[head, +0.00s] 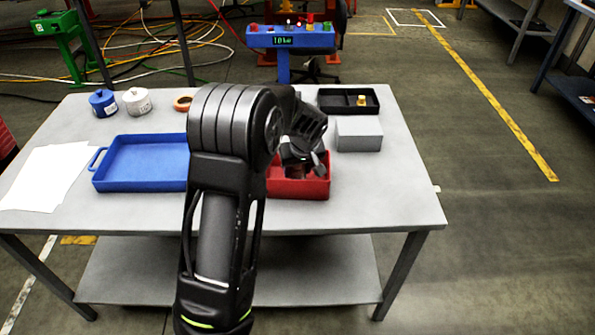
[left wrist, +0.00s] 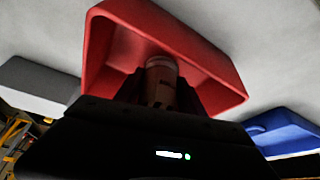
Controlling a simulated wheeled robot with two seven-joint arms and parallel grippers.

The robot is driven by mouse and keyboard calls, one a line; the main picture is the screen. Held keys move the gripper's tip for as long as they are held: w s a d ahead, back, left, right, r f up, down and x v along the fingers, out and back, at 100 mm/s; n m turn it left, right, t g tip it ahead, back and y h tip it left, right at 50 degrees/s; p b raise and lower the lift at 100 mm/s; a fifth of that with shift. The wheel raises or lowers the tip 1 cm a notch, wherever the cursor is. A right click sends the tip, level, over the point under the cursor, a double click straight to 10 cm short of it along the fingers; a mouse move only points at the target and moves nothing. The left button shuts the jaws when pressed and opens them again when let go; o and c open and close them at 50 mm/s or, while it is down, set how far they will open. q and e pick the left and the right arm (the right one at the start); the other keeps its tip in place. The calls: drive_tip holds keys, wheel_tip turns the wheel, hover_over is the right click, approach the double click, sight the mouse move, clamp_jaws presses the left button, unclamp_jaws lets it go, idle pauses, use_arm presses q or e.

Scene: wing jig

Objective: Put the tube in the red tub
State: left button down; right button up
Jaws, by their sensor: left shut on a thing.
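The red tub (head: 305,190) stands on the grey table, right of the blue tray, partly hidden behind my left arm. My left gripper (head: 304,166) is over the tub, pointing down. In the left wrist view the gripper (left wrist: 160,95) is shut on the tube (left wrist: 161,76), a short pale brownish cylinder with a light end. The tube is in front of the red tub's (left wrist: 225,92) opening in that view; whether it touches the floor of the tub I cannot tell. In the head view the tube is mostly hidden by the gripper. My right gripper is not in view.
The blue tray (head: 101,184) is left of my arm, with white paper (head: 45,178) beyond it. A grey box (head: 358,134) and a black tray (head: 333,110) stand behind the tub. Blue and white jars and an orange ring line the back. The table's right front is clear.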

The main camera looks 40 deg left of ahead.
use_arm(q)
drive_tip(key=shift+f, duration=0.65)
drive_tip(key=shift+f, duration=0.1)
drive_tip(key=c, duration=0.7)
unclamp_jaws()
drive_tip(key=v, duration=1.2)
drive_tip(key=shift+b, duration=0.4)
drive_tip(key=shift+a, duration=0.1)
